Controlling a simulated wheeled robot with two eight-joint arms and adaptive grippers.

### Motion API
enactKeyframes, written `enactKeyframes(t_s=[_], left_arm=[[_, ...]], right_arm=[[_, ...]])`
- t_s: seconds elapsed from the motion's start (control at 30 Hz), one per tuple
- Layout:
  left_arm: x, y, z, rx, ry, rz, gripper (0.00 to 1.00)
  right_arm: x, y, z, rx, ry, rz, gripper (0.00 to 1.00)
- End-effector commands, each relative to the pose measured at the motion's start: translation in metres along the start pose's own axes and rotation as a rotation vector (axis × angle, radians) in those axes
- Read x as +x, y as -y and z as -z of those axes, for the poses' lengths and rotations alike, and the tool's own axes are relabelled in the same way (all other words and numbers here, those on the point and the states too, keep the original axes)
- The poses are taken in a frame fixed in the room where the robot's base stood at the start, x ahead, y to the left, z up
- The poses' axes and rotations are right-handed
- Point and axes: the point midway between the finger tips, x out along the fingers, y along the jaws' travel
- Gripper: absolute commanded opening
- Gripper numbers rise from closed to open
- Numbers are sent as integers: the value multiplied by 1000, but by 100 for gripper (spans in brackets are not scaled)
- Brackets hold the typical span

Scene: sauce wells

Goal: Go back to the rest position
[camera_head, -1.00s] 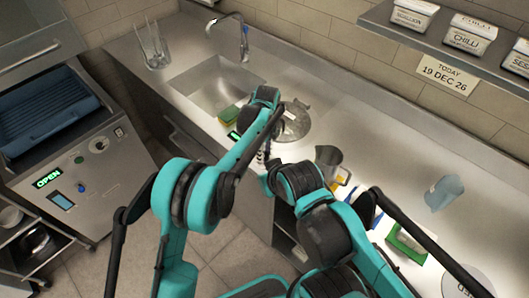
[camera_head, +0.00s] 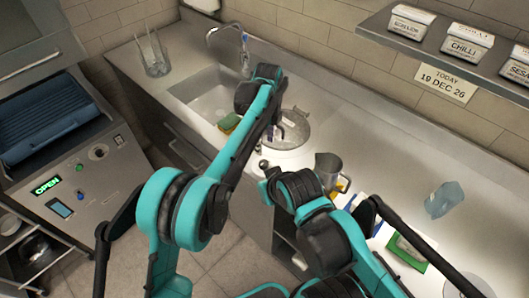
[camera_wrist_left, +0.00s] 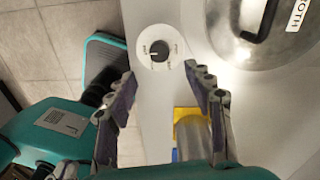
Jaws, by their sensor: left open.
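My left arm reaches from the lower left over the counter. Its gripper (camera_head: 274,131) hangs in front of the round metal lid and is partly hidden by my arm. In the left wrist view, the two fingers (camera_wrist_left: 162,77) stand apart with nothing held between them. Below them is the counter top with a round dial (camera_wrist_left: 158,51). The lid (camera_wrist_left: 245,45), with a label partly reading "OTH", is to the right of the fingers. My right arm shows at lower centre, but its gripper cannot be made out.
A metal jug (camera_head: 328,168) stands right of the lid. A green-and-yellow sponge (camera_head: 229,123) lies by the sink (camera_head: 207,92). A shelf (camera_head: 430,62) overhangs the back right.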

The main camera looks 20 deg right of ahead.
Motion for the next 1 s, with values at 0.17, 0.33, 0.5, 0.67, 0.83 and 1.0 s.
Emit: enactKeyframes(t_s=[0.17, 0.33, 0.5, 0.67, 0.83, 1.0], left_arm=[[-20, 0, 0, 0, 0, 0, 52], [-24, 0, 0, 0, 0, 0, 52], [-24, 0, 0, 0, 0, 0, 52], [-24, 0, 0, 0, 0, 0, 52], [-29, -8, -8, -44, 2, 10, 52], [-55, -52, -47, -308, 10, 77, 52]], right_arm=[[0, 0, 0, 0, 0, 0, 0], [0, 0, 0, 0, 0, 0, 0], [0, 0, 0, 0, 0, 0, 0], [0, 0, 0, 0, 0, 0, 0], [1, 0, -1, 0, 0, 0, 0], [5, 0, -4, 0, 0, 0, 0]])
